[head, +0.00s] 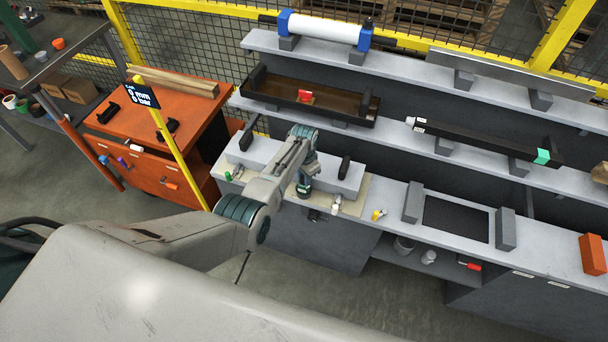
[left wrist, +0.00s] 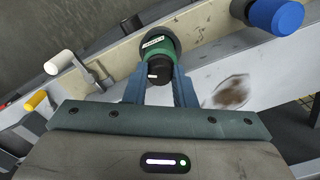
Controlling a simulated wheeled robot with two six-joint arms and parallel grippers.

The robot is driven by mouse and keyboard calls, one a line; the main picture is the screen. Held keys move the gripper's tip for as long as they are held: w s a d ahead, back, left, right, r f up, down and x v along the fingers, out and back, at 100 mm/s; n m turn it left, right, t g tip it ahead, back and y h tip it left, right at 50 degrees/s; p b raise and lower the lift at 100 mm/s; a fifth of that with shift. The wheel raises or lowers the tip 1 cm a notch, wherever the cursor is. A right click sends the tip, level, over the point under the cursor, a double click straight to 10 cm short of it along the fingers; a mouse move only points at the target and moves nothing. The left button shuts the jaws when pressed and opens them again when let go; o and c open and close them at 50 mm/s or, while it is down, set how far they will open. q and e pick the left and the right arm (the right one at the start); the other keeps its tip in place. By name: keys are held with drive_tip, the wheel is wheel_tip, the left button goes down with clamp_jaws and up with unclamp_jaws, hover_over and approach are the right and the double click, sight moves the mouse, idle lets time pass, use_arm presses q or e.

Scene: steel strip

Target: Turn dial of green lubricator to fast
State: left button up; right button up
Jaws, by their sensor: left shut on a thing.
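The green lubricator (left wrist: 182,54) is in the upper middle of the left wrist view, with a white label whose text is too small to read. Its black dial (left wrist: 160,72) faces my wrist and has a small white mark; I cannot read its setting. My left gripper (left wrist: 160,92) is shut on the dial, with one blue-grey finger on each side. In the head view my left gripper (head: 304,187) is at the front of the grey shelf unit, where the arm partly hides the lubricator. My right gripper is not in view.
A blue knob-like part (left wrist: 275,14) is to the right of the lubricator. A white-ended fitting (left wrist: 60,62) and a yellow one (left wrist: 35,100) are to the left. A yellow post with a sign (head: 142,92) and an orange cabinet (head: 165,140) stand left of my arm.

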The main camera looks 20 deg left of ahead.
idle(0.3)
use_arm(q)
drive_tip(key=o, duration=1)
wheel_tip(320, 180, up, 11)
drive_tip(key=b, duration=0.1)
drive_tip(key=shift+f, duration=0.15)
